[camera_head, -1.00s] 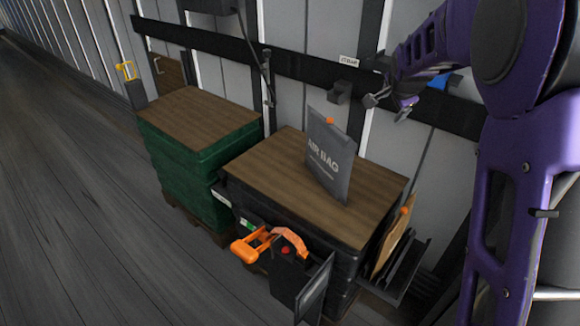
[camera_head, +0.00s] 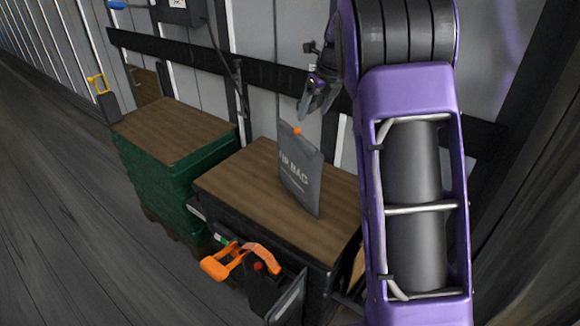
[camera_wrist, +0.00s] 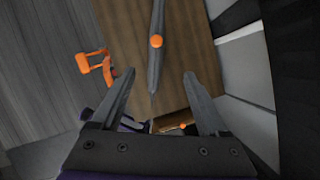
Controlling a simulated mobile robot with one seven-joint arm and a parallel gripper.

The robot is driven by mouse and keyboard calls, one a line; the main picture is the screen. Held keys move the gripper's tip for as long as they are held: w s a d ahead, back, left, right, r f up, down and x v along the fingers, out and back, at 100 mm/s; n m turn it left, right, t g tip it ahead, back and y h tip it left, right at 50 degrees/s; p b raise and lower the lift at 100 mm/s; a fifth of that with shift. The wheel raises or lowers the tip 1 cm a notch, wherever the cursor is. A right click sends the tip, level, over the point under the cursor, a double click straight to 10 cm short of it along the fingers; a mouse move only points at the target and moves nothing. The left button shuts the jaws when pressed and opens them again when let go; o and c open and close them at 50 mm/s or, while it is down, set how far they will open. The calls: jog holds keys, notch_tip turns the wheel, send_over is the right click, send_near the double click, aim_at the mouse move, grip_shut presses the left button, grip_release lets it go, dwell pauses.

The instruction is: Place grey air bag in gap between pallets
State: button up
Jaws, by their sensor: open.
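The grey air bag (camera_head: 300,175) stands upright on the wooden top of the black pallet stack (camera_head: 245,185), with an orange knob at its upper edge. In the wrist view the air bag (camera_wrist: 156,60) is seen edge-on from above, ahead of the fingers and midway between them. My gripper (camera_wrist: 160,85) is open and empty. In the head view my gripper (camera_head: 312,98) hangs above and slightly right of the bag, apart from it. The green pallet stack (camera_head: 165,165) stands to the left. A narrow gap (camera_head: 222,165) separates the stacks; its depth is hidden.
A yellow handle (camera_head: 97,82) stands behind the green stack. A black rail (camera_head: 180,55) runs along the wall. A brown item (camera_head: 357,268) at the right is mostly hidden by my arm. Floor at left is clear.

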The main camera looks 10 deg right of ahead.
aim_at(304, 135)
jog(key=b+x, duration=0.1)
jog(key=x, duration=1)
jog(key=shift+a+x, duration=0.15)
jog(key=shift+x, duration=1.25)
jog(key=shift+a+x, duration=0.2)
jog(key=shift+x, duration=1.15)
jog(key=shift+s, duration=0.1)
grip_shut()
jog(key=shift+r, duration=0.1)
